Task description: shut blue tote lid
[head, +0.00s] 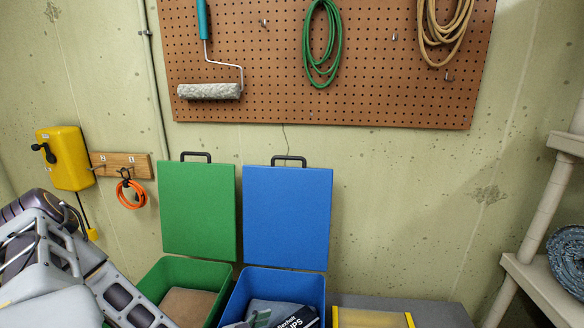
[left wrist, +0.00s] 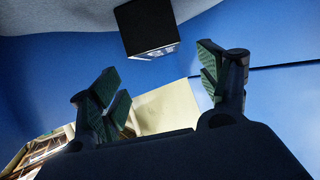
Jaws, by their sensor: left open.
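The blue tote (head: 308,280) stands low in the head view, cut off by the bottom edge. Its blue lid (head: 288,215) stands upright against the wall behind it, open, with a dark handle (head: 289,160) on its top edge. A black packet (head: 298,318) with white lettering and a grey item lie inside the tote. My left gripper (left wrist: 160,68) shows in the left wrist view with its fingers spread and nothing between them. Large blue surfaces lie beyond the fingers; I cannot tell what they belong to. My right gripper is not in view.
A green tote (head: 160,280) with its green lid (head: 198,210) raised stands directly left. A yellow-edged container (head: 372,318) is right. A shelf post (head: 535,215) stands at far right. In the left wrist view, a dark box (left wrist: 148,28) is beyond the fingers.

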